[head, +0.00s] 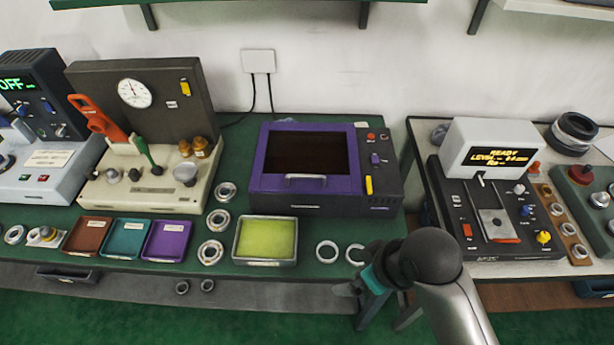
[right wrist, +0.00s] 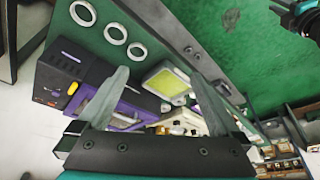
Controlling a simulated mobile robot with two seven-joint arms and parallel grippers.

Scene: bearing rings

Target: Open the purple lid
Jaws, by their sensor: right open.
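The purple lid (head: 260,158) is on the dark box-shaped device (head: 384,190) in the middle of the green bench. It has a dark window and a pale bar handle (head: 306,178) along its front edge. The lid looks closed. The device also shows in the right wrist view (right wrist: 62,76), partly behind a finger. My right gripper (head: 344,290) is open and empty, in front of the bench edge, below and right of the lid and apart from it. Its two fingers show in the right wrist view (right wrist: 160,76). A dark and teal part, likely of my left arm, is cut off at that view's top right.
A tray with a yellow-green pad (head: 266,263) stands in front of the device. Several metal rings (head: 327,251) lie beside it. Brown, teal and purple trays (head: 167,258) are at left. A gauge machine (head: 120,190) is left; another bench with a display device (head: 500,241) is right.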

